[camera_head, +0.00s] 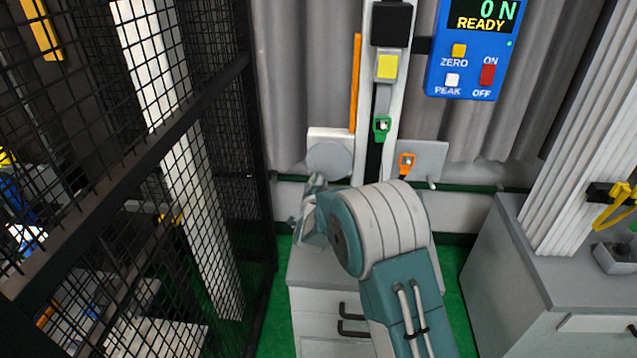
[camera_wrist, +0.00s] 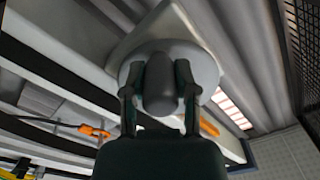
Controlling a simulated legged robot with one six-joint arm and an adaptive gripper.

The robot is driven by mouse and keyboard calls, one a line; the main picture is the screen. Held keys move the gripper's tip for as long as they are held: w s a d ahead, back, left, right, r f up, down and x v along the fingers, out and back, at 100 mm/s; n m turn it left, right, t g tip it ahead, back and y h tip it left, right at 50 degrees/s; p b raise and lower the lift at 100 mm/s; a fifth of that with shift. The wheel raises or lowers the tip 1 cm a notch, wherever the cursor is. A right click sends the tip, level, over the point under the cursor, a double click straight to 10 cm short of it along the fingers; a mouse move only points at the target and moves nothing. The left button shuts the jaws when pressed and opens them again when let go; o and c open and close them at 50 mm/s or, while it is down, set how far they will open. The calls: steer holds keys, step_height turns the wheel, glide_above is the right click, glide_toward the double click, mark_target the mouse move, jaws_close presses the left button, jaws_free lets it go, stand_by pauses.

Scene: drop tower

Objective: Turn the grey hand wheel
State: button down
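The grey hand wheel (camera_head: 327,158) is a round light-grey disc on a pale plate at the left of the test column. In the wrist view the wheel (camera_wrist: 208,72) fills the upper middle, with a dark grey rounded handle (camera_wrist: 160,85) standing out from it. My gripper (camera_wrist: 160,98) has one finger on each side of this handle, and both fingers appear to press against it. In the head view my gripper (camera_head: 317,190) is just below the wheel disc, partly behind my arm. The handle cannot be made out there.
A black mesh cage (camera_head: 190,120) stands close at the left. A blue display box (camera_head: 465,55) reads 0 N READY. Green (camera_head: 382,126) and orange (camera_head: 406,162) clamps sit on and beside the column. A grey drawer cabinet (camera_head: 318,300) is below; another bench (camera_head: 560,250) is at right.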

mark_target(345, 163)
steer(key=shift+d, duration=0.1)
stand_by(0.3)
